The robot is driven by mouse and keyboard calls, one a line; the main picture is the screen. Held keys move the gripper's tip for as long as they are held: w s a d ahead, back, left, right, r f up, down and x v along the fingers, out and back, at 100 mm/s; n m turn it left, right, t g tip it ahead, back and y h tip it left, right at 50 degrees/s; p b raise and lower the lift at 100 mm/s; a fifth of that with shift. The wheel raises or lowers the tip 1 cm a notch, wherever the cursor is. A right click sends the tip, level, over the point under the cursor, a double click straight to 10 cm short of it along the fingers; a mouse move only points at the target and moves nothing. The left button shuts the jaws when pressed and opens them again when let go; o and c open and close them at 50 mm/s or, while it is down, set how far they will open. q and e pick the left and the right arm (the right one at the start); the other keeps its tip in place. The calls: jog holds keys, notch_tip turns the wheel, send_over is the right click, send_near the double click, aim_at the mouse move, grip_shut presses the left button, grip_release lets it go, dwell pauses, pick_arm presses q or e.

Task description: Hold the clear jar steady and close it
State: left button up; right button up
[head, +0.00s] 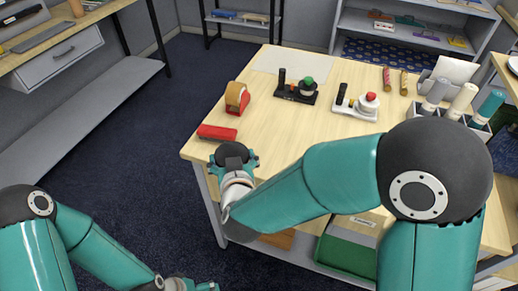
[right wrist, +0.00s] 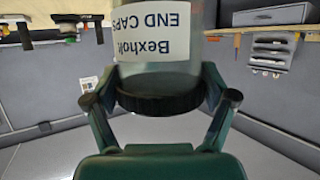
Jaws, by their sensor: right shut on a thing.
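The clear jar (right wrist: 160,78) has a white label reading "Bexholt END CAPS", which shows upside down in the right wrist view. Its dark ridged lid (right wrist: 160,103) sits against the jar's mouth; whether it is fully tight I cannot tell. My right gripper (right wrist: 162,90) has its fingers on both sides of the lid and is shut on it. In the head view, my right gripper (head: 233,161) is just off the table's near left corner, with the dark lid top (head: 231,151) showing and the jar body hidden. My left gripper (head: 204,286) is cut off at the bottom edge.
The table's middle is clear. A lower shelf holds a green tray (head: 345,254).

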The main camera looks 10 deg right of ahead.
jog(key=shift+s+a, duration=0.25)
jog(key=shift+a, duration=1)
grip_shut()
pick_arm(q)
jog(key=s+a+r, duration=0.2)
jog(key=a, duration=1.1)
jog(key=shift+r, duration=0.4)
